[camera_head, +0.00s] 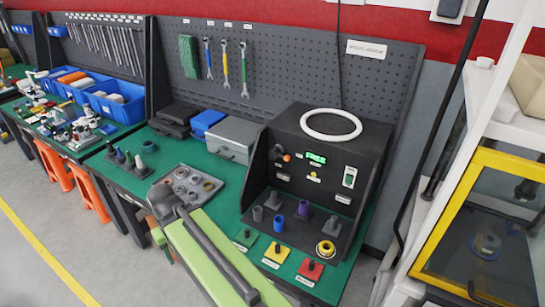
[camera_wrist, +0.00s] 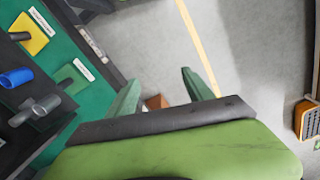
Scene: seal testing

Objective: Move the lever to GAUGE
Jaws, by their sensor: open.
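The test box (camera_head: 318,150) is a dark unit on the green bench with a lit green FREE display (camera_head: 316,158). A small orange-tipped knob (camera_head: 287,157) on its front, left of the display, may be the lever; I cannot tell for sure. The GAUGE label is too small to read. My gripper (camera_head: 160,205) is at the bench's front edge, left of the box and apart from it. In the wrist view my gripper (camera_wrist: 162,88) has its two green fingers spread, with nothing between them and floor beyond.
Grey, blue and purple cylinders (camera_head: 304,210) stand on the box's ledge. Green, yellow and red pads (camera_head: 311,268) lie in front. A grey tray of round parts (camera_head: 187,186) is near my gripper. A yellow-framed cabinet (camera_head: 455,210) stands right.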

